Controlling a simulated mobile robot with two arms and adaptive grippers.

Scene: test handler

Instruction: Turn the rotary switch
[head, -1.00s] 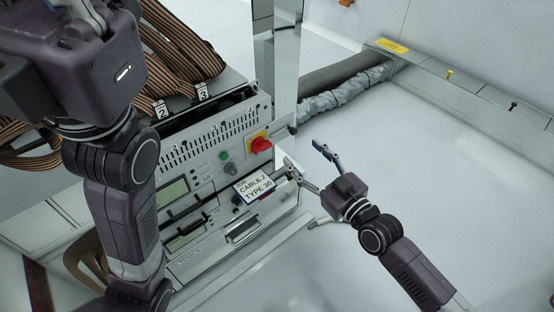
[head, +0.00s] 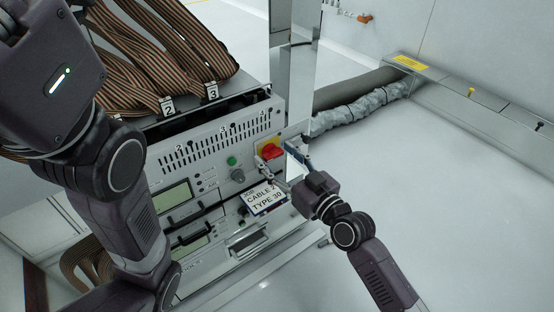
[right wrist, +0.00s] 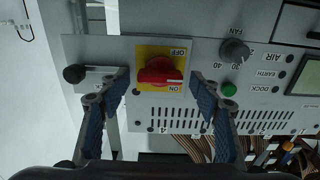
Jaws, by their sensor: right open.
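The red rotary switch (head: 271,152) sits on a yellow plate at the right end of the grey test handler's front panel. In the right wrist view the red knob (right wrist: 158,75) lies between the fingers, with ON and OFF marks on its yellow plate (right wrist: 174,49). My right gripper (head: 284,172) is open in front of the switch. In the right wrist view its two blue-padded fingers (right wrist: 160,88) stand apart on either side of the knob, and I see no clear contact. My left gripper is out of the frame; only the left arm shows at the left.
A grey fan knob (right wrist: 234,51) and a green button (right wrist: 229,89) sit beside the switch. A black round knob (right wrist: 74,74) is on the other side. A CABLE 2 TYPE 30 label (head: 265,198) hangs below. Striped ribbon cables (head: 150,60) lie on top. The right floor is clear.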

